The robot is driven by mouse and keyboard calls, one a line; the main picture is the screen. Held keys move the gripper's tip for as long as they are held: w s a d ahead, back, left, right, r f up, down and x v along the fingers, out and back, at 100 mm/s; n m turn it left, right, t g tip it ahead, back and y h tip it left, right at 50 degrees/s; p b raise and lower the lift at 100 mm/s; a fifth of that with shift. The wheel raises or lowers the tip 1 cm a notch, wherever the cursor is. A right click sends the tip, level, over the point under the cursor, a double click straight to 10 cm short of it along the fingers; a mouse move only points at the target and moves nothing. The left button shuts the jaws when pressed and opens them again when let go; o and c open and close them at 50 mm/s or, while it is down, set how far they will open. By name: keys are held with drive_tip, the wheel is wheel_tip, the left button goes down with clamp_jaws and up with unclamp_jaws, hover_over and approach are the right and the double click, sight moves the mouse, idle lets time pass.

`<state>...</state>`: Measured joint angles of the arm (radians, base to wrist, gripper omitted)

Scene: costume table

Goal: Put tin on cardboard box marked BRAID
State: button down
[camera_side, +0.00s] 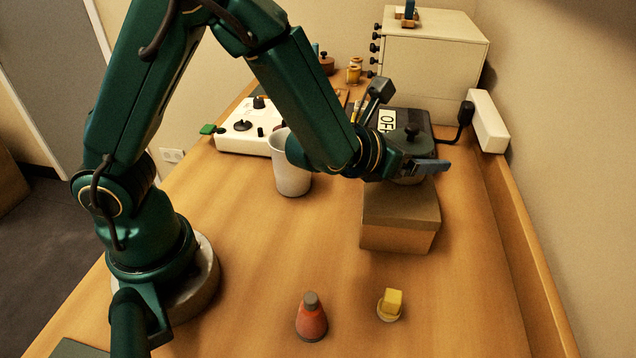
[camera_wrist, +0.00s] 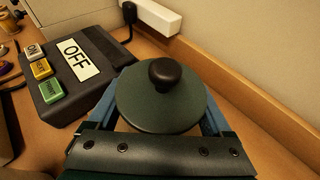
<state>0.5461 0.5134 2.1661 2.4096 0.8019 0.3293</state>
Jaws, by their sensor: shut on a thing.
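The tin (camera_wrist: 150,112) has a round dark green lid with a black knob and sits between my blue fingers in the wrist view. My gripper (camera_side: 425,166) is shut on it. In the side view the tin's lower part (camera_side: 408,180) shows just under the fingers, over the rear part of a brown cardboard box (camera_side: 398,238). I cannot tell whether the tin touches the box top. No BRAID marking is readable on the box, and the wrist view does not show the box clearly.
A dark case with an OFF label (camera_wrist: 75,60) and coloured blocks stands behind the box. A white cup (camera_side: 291,178) stands to the left. A red cone-shaped bottle (camera_side: 311,320) and a yellow block on a round base (camera_side: 391,302) stand in front. A white strip (camera_side: 488,122) lies along the wall.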

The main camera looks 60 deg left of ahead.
drive_tip(key=shift+f, duration=0.95)
drive_tip(key=shift+f, duration=0.2)
unclamp_jaws()
drive_tip(key=shift+s+r, duration=0.2)
drive_tip(key=shift+v, duration=3.55)
